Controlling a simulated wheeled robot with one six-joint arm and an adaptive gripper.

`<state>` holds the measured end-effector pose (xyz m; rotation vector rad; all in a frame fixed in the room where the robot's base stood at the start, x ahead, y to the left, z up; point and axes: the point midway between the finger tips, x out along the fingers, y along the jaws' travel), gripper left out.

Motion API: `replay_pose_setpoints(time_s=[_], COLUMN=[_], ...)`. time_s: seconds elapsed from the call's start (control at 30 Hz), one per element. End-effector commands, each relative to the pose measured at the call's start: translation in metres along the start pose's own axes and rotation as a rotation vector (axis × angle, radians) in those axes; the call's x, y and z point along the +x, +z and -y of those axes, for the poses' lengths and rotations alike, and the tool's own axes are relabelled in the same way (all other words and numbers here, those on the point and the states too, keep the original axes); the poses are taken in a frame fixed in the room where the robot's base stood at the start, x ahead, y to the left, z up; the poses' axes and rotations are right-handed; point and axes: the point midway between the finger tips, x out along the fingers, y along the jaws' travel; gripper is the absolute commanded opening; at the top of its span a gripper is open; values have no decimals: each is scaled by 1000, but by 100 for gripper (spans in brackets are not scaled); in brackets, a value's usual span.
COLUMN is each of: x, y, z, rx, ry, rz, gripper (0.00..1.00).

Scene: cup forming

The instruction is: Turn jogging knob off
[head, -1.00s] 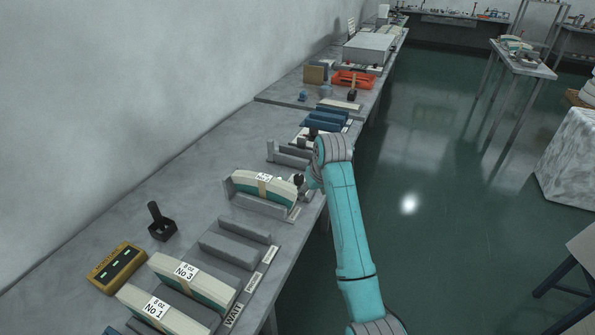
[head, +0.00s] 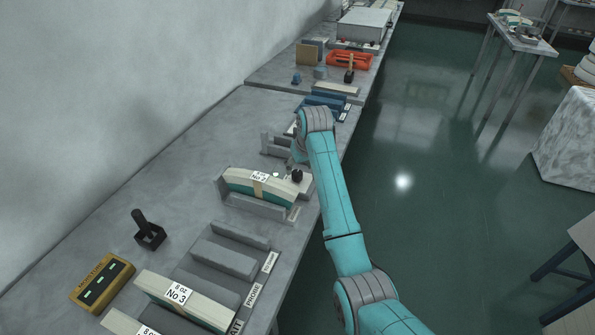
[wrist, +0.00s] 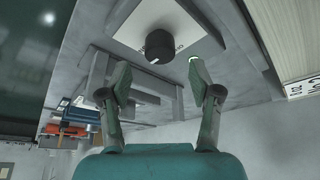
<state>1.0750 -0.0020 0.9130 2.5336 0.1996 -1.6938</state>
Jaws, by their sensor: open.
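The black round knob (head: 297,175) stands on a pale plate at the front edge of the bench, right of the No 2 block. In the wrist view the knob (wrist: 160,46) sits on a white plate (wrist: 190,22) with lettering partly hidden behind it, and a white mark shows on its rim. My gripper (wrist: 158,71) is open and empty. Its two fingers point towards the knob, one to each side in the picture, and appear apart from it. In the head view my arm's end is just beyond the knob, with the fingers mostly hidden.
The No 2 block (head: 245,186) lies in a grey holder beside the knob. Grey upright brackets (head: 270,145) stand close behind my gripper. The No 3 block (head: 180,299), a yellow moisture meter (head: 102,283) and a black-handled tool (head: 145,231) are nearer.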

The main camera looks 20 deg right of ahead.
Motion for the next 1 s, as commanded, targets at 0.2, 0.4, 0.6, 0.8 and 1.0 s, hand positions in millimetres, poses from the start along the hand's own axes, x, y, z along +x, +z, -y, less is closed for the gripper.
replay_pose_setpoints(time_s=[0.2, 0.4, 0.6, 0.8, 1.0], x=[29, 39, 40, 40, 40], y=[0, 0, 0, 0, 0], z=[0, 0, 0, 0, 0], rx=[0, 0, 0, 0, 0], ry=[0, 0, 0, 0, 0], rz=[2, 1, 0, 0, 0], gripper=[63, 63, 63, 28, 4])
